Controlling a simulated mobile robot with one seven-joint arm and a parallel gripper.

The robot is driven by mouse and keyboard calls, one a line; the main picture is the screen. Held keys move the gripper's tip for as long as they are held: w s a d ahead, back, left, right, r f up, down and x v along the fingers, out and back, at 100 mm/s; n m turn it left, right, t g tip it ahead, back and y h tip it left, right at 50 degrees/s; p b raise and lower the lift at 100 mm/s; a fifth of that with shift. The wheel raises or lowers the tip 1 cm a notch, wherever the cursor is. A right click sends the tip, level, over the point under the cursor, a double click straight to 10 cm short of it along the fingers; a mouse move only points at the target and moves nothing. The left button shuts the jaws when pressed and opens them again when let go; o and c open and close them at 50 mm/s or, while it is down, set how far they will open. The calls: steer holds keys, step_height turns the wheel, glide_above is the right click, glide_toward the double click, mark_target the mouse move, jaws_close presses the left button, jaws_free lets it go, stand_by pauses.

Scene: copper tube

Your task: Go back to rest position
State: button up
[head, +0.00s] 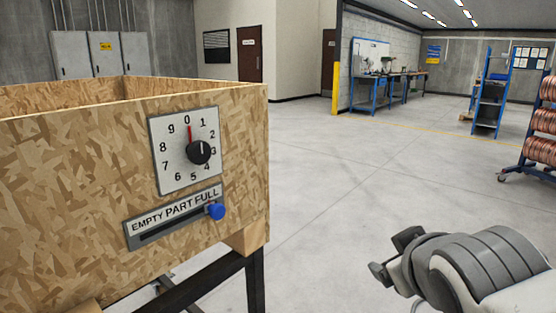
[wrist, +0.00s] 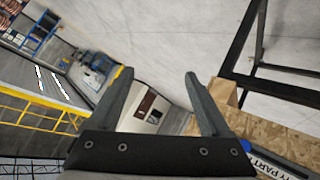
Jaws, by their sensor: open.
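My gripper is open and empty in the wrist view (wrist: 158,85), its two grey fingers spread apart with only floor and far walls seen beyond them. In the head view, part of my arm shows at the lower right, right of the wooden crate and apart from it. The crate (head: 60,170) is a chipboard box on a dark stand. Its front carries a white number dial (head: 170,165) with a black knob (head: 199,152). Below is an EMPTY PART FULL slider plate (head: 150,232) with its blue knob (head: 216,211) at the FULL end.
The dark metal stand (head: 245,285) under the crate is close by on the left. A blue rack of copper coils (head: 540,150) stands at the right edge. A blue shelf (head: 490,95) and workbenches (head: 375,90) stand far back. The grey floor (head: 380,180) between is clear.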

steer(key=s+a+f+m+g+y, duration=0.2)
steer(key=s+a+f+m+g, duration=0.25)
steer(key=s+f, duration=0.3)
step_height(320, 180, up, 24)
steer(key=p, duration=2.3)
steer(key=shift+s+d, duration=0.25)
steer(key=shift+s, duration=0.2)
